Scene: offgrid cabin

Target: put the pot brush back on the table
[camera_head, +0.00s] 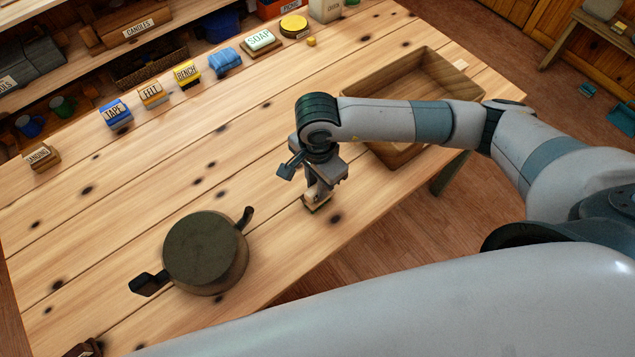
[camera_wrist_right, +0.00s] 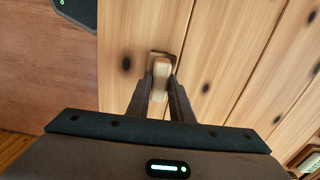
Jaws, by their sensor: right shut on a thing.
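The pot brush (camera_head: 317,205) is a small wooden block with a pale handle and a dark underside. It is upright at the front part of the wooden table (camera_head: 130,210), on or just above the top; I cannot tell if it touches. My right gripper (camera_head: 319,190) points down over it and is shut on its handle. In the right wrist view the brush (camera_wrist_right: 161,68) shows between the two fingers of the right gripper (camera_wrist_right: 161,90). My left gripper is not in view.
A dark lidded pot (camera_head: 205,252) with two handles stands left of the brush. A wooden tray (camera_head: 440,75) lies behind my right arm. Several labelled blocks, a blue cloth (camera_head: 226,61) and a soap block (camera_head: 260,40) line the back. The table's middle is clear.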

